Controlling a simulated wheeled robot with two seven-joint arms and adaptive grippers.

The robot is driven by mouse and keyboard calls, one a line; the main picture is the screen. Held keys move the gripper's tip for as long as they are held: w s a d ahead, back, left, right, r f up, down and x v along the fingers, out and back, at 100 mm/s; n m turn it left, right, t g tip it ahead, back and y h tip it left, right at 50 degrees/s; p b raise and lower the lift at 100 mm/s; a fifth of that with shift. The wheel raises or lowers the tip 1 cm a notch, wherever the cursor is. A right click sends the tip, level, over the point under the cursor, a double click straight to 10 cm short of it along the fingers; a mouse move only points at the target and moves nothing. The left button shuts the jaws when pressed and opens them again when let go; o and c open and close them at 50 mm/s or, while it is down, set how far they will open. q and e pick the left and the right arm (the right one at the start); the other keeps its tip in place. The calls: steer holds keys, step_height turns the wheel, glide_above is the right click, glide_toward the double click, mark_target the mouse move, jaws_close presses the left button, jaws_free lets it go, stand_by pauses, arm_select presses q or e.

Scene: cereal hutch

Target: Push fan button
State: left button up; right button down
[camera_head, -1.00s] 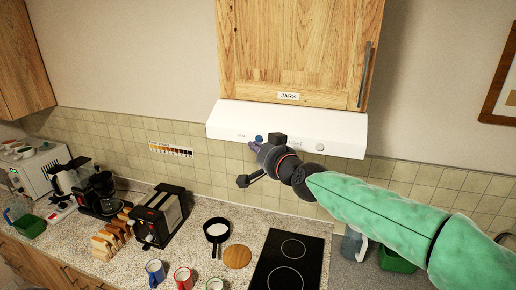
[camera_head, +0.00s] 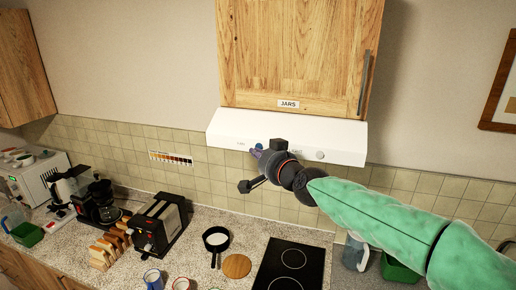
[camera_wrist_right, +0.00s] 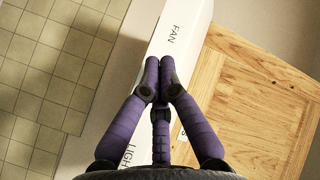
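The white range hood (camera_head: 290,130) is under the wooden cabinet, and its front panel carries the controls. A blue round button (camera_head: 258,147) is on the left part of the panel, right of a small label. My right gripper (camera_head: 256,152) is at the panel, its purple fingertips overlapping the button's lower left; I cannot tell whether they touch it. In the right wrist view, the purple fingers (camera_wrist_right: 160,75) meet at their tips, shut and empty, just below the FAN label (camera_wrist_right: 174,34). The button is hidden there. My left gripper is out of view.
A pale knob (camera_head: 320,155) is further right on the hood. The JARS cabinet (camera_head: 300,50) is directly above. Below, the counter holds a black hob (camera_head: 290,265), a pan (camera_head: 216,238), a toaster (camera_head: 160,225), a toast rack and mugs.

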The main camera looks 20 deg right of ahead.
steer(key=shift+w+d, duration=0.1)
stand_by(0.6)
steer(key=shift+w+d+b, duration=0.15)
steer(key=shift+w+b, duration=0.2)
steer(key=shift+b, duration=0.05)
stand_by(0.4)
steer(key=shift+s+r+p, duration=0.1)
steer(key=shift+s+p, duration=0.2)
steer(key=shift+p, duration=0.15)
steer(key=shift+s+a, duration=0.2)
steer(key=shift+a, duration=0.05)
